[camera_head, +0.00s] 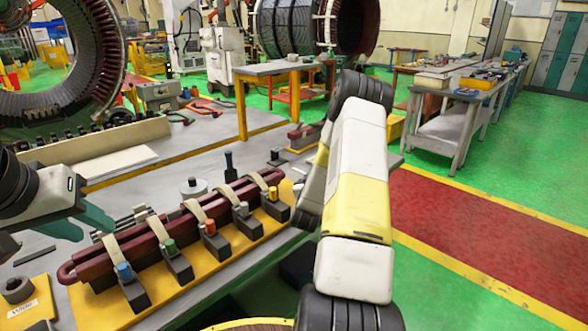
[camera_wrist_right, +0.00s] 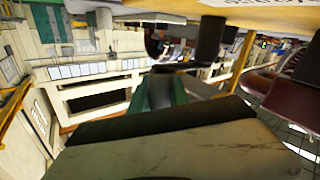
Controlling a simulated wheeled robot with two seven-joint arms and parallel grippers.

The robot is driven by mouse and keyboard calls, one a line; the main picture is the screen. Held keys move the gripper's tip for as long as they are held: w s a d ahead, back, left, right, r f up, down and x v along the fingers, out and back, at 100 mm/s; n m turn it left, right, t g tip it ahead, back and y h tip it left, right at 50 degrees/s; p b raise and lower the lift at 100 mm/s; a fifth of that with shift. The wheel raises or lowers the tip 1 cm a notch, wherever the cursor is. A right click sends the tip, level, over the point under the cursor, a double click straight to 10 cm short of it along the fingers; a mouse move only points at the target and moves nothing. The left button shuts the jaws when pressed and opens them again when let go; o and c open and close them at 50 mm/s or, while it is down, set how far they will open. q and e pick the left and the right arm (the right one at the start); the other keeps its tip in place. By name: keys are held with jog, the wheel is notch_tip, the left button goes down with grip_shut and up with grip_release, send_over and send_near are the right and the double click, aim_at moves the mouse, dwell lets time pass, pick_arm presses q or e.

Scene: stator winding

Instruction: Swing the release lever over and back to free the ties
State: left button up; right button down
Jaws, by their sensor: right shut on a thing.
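The dark red coil (camera_head: 150,240) lies on a yellow plate (camera_head: 88,308), bound by several beige ties (camera_head: 158,228) that run down to dark blocks with coloured knobs. My left gripper (camera_head: 82,228) is over the far left side of the coil, its teal fingers apart and empty. My right arm crosses the middle of the head view and hides its own gripper. In the right wrist view, my right gripper (camera_wrist_right: 168,88) is shut on a dark piece, which looks like the release lever (camera_wrist_right: 182,67). Its far part and pivot cannot be made out.
A long tray (camera_head: 95,145) of parts is at the back left. The floor right of my arm is clear.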

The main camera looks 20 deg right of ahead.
jog(key=shift+s+a+m+g+h, duration=0.2)
jog(key=shift+m+g+h, duration=0.45)
jog(key=shift+h, duration=0.25)
jog(key=c, duration=1.3)
grip_release()
jog(key=shift+o, duration=0.2)
